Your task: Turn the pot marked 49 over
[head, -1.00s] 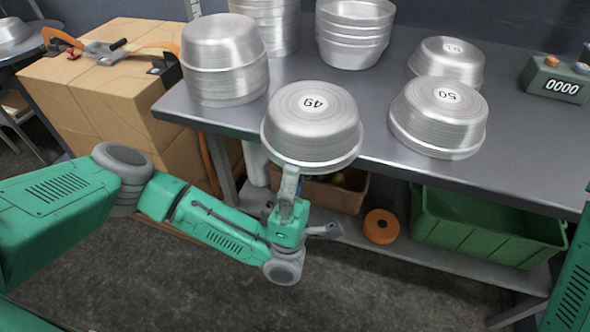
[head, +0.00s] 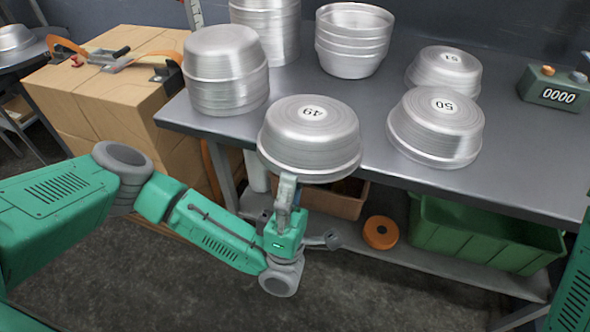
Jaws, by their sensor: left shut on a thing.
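The pot marked 49 (head: 309,138) is a silver metal pot, bottom up, with its round label on top. It is at the front edge of the grey table and overhangs that edge. My left gripper (head: 288,183) is below it at its near rim, shut on that rim. The fingertips are partly hidden by the pot. I cannot tell whether the pot touches the table. My right gripper is not in view; only a green piece of my right arm shows at the right edge.
Upside-down pots marked 50 (head: 436,128) and 51 (head: 444,72) stand to the right. Stacked pots (head: 226,75) stand at the back left, and upright nested pots (head: 352,45) at the back. A counter box (head: 553,88) is at the right. A green bin (head: 480,238) is below the table.

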